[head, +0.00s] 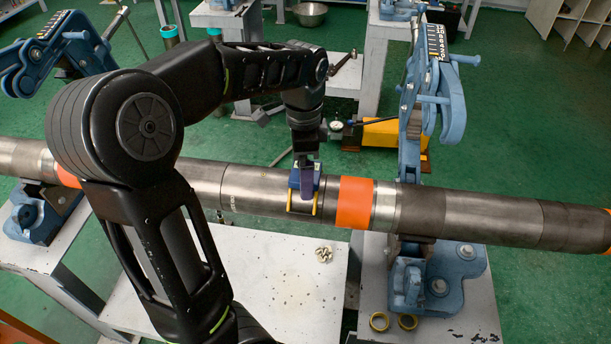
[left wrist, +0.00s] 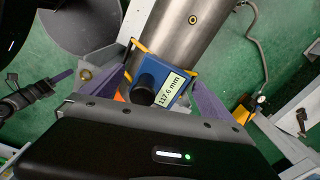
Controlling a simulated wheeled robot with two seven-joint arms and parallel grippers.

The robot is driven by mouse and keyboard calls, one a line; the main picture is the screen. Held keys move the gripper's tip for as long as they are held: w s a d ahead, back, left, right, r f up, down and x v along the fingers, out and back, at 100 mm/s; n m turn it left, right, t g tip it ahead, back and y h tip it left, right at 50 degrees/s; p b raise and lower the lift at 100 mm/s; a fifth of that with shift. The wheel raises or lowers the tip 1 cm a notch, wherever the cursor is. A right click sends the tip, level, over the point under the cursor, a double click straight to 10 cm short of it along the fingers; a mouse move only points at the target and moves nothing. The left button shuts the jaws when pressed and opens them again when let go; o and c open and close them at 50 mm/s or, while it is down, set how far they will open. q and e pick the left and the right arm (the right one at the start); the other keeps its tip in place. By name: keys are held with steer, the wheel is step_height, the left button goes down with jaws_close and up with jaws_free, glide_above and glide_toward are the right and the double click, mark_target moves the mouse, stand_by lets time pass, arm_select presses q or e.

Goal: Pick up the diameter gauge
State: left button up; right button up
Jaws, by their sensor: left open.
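The diameter gauge (head: 293,181) is a small blue box with yellow jaws, sitting on the metal pipe (head: 250,188) left of an orange band. In the left wrist view the gauge (left wrist: 151,72) shows a black knob and a display reading 117.6 mm. Its yellow jaws reach along the pipe's sides. My left gripper (head: 306,184) is above the gauge. Its purple fingers (left wrist: 157,80) stand apart, one on each side of the blue body; I cannot tell whether they touch it. Part of the gauge is hidden behind a finger in the head view. My right gripper is not in view.
The pipe rests across blue pipe vises, with an opened vise frame (head: 432,85) standing at the right. A white table (head: 290,300) below holds small pieces. Two rings (head: 379,321) lie on the right stand. A yellow tool (head: 381,133) is behind the pipe.

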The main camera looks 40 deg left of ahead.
arm_select(q)
steer(key=shift+c, duration=0.2)
steer(key=c, duration=2.1)
steer(key=shift+o, duration=0.2)
steer(key=shift+w+r, duration=0.1)
steer(key=shift+r, duration=0.5)
steer(key=shift+c, duration=0.2)
step_height(320, 180, up, 6)
steer(key=shift+r, duration=0.1)
steer(key=shift+r+p, duration=0.65)
steer(key=shift+r, duration=0.25)
jaws_close()
steer(key=shift+r+p, duration=0.4)
steer(key=shift+r, duration=0.05)
